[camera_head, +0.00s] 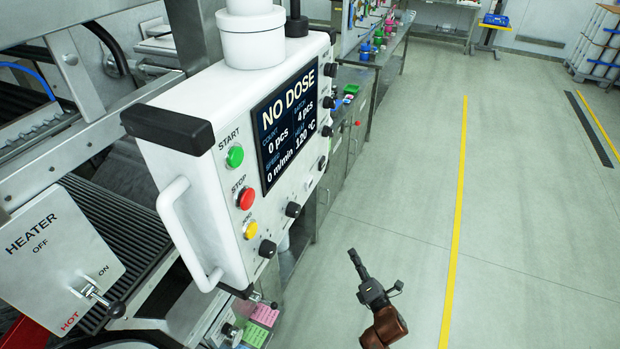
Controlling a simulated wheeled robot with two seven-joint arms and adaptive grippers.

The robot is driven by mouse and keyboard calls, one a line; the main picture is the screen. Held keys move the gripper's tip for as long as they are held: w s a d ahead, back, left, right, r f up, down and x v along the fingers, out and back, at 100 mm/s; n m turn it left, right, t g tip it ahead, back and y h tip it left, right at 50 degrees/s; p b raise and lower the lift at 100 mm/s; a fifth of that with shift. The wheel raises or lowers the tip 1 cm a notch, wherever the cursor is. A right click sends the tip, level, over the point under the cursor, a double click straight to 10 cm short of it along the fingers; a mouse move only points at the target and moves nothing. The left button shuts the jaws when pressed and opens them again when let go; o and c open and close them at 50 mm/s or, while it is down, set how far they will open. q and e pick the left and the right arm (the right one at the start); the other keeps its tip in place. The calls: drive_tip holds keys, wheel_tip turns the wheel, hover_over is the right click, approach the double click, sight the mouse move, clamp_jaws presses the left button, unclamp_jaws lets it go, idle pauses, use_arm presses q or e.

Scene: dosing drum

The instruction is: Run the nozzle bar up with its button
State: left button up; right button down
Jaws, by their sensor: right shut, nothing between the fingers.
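A white control panel (190,140) with black corner caps stands left of centre. Its screen (290,120) reads NO DOSE. Below and beside it are a green START button (235,156), a red STOP button (245,198), a yellow JOG button (250,229) and several black knobs (267,248). I cannot make out a button marked for the nozzle bar, nor pick out the bar itself. My right gripper (355,258) is shut and empty, over the floor right of the panel and apart from it. My left gripper is not in view.
A heater plate (60,250) with a toggle lever (95,292) is at the left, by a roller conveyor (125,225). A white handle (185,235) juts from the panel. Pink and green cards (262,318) lie below.

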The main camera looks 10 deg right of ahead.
sight(309, 183)
drive_tip(key=s+a+r+n+t+y+p, duration=0.2)
drive_tip(key=r+n, duration=0.3)
drive_tip(key=r, duration=1.1)
drive_tip(key=s+a+r+n+t+y+p, duration=0.2)
drive_tip(key=r+n, duration=0.4)
drive_tip(key=r, duration=1.1)
drive_tip(key=shift+s+a+r+t+y, duration=0.2)
drive_tip(key=shift+s+r+t+y, duration=0.1)
drive_tip(key=shift+s+t, duration=0.1)
drive_tip(key=w+a, duration=0.5)
drive_tip(key=a, duration=0.2)
drive_tip(key=shift+a, duration=0.15)
drive_tip(key=shift+a, duration=0.1)
drive_tip(key=shift+w+a+f+b, duration=0.1)
drive_tip(key=shift+w+a+b, duration=0.15)
drive_tip(key=shift+b, duration=0.15)
